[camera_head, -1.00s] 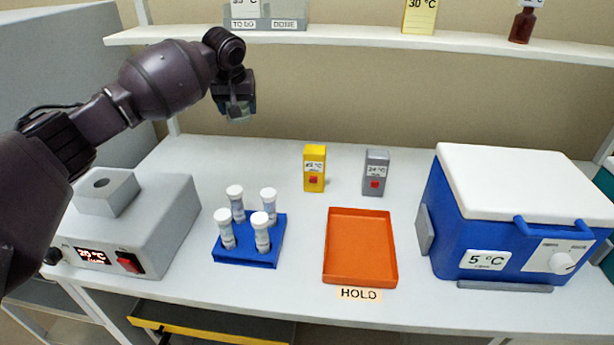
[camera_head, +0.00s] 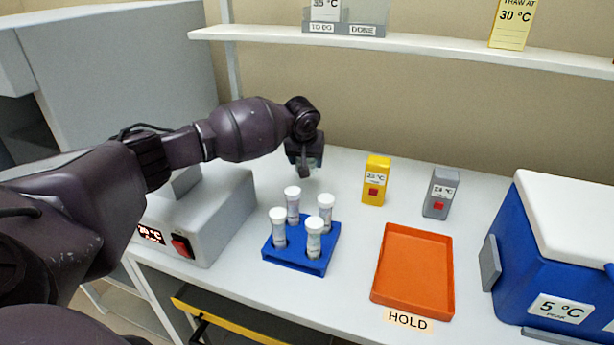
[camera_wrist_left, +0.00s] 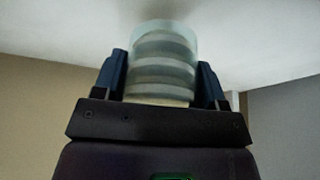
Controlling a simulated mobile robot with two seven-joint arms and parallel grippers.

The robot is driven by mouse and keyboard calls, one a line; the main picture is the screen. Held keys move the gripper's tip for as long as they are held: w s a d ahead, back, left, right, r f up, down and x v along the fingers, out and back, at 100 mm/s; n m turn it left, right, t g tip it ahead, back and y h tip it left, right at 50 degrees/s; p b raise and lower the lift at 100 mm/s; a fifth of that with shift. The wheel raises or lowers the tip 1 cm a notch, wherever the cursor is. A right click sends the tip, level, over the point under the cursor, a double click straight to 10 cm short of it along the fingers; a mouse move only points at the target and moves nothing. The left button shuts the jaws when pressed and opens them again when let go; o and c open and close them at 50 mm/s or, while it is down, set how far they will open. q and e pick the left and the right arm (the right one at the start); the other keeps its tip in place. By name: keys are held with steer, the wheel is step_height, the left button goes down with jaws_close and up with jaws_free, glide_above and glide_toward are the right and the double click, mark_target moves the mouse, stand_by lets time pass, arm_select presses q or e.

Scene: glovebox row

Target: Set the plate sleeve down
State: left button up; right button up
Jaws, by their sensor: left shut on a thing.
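The plate sleeve (camera_wrist_left: 161,65) is a clear, round stack with pale bands in the left wrist view. My left gripper (camera_wrist_left: 162,80) is shut on it, one blue finger on each side. In the head view my left gripper (camera_head: 304,165) is above the back of the white bench (camera_head: 345,180), behind the blue tube rack. The sleeve is mostly hidden there behind the gripper. Whether it touches the bench is hard to tell. My right gripper is not in view.
A blue rack (camera_head: 300,262) with several white-capped tubes stands in front of the gripper. An orange HOLD tray (camera_head: 385,285) is empty. Yellow (camera_head: 376,182) and grey (camera_head: 440,195) timers stand behind it. A grey heater (camera_head: 215,220) is left, a blue cooler (camera_head: 540,260) right.

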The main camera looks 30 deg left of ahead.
mark_target(307, 185)
arm_select(q)
step_height(307, 185, down, 6)
steer(key=shift+r+b, duration=0.2)
steer(key=shift+b, duration=0.3)
steer(key=shift+r, duration=0.1)
steer(key=o, duration=1)
